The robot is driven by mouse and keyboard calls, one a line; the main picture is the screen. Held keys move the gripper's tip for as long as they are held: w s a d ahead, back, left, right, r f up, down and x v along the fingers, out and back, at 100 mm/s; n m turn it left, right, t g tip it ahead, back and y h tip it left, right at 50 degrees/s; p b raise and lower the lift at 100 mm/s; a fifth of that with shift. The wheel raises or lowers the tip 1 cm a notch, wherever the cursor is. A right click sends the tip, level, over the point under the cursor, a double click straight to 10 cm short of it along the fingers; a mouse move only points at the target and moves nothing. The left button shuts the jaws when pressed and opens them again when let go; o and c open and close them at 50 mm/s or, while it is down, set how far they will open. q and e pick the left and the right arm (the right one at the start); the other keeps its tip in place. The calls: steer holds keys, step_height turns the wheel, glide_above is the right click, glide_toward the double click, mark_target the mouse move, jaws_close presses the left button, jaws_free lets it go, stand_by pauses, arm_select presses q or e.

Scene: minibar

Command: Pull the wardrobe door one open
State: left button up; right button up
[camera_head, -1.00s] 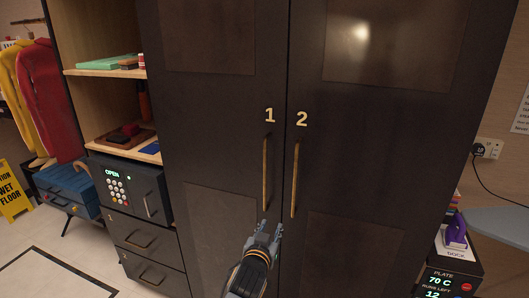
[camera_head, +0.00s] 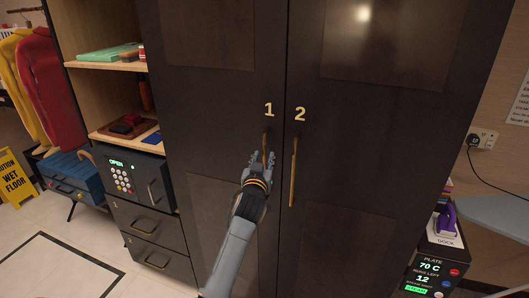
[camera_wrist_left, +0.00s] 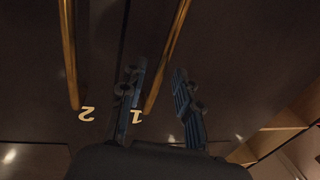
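Wardrobe door one (camera_head: 205,110) is dark, marked with a gold "1", and stands shut beside door two (camera_head: 390,130). Its vertical gold handle (camera_head: 266,139) shows only at its upper part; my left gripper hides the lower part. My left gripper (camera_head: 260,156) is at this handle. In the left wrist view the two fingers (camera_wrist_left: 160,95) are spread apart. The door one handle (camera_wrist_left: 168,58) runs between them, nearer the finger by the "1". I cannot tell whether they touch it. My right gripper is in neither view.
Door two's handle (camera_head: 293,170) is close on the right. Left are open shelves (camera_head: 110,65), a safe reading "OPEN" (camera_head: 133,180) and drawers (camera_head: 150,222). A dock unit (camera_head: 435,260) stands at the lower right.

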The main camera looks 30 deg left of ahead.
arm_select(q)
steer(key=shift+x, duration=1.2)
steer(key=shift+c, duration=0.4)
jaws_close()
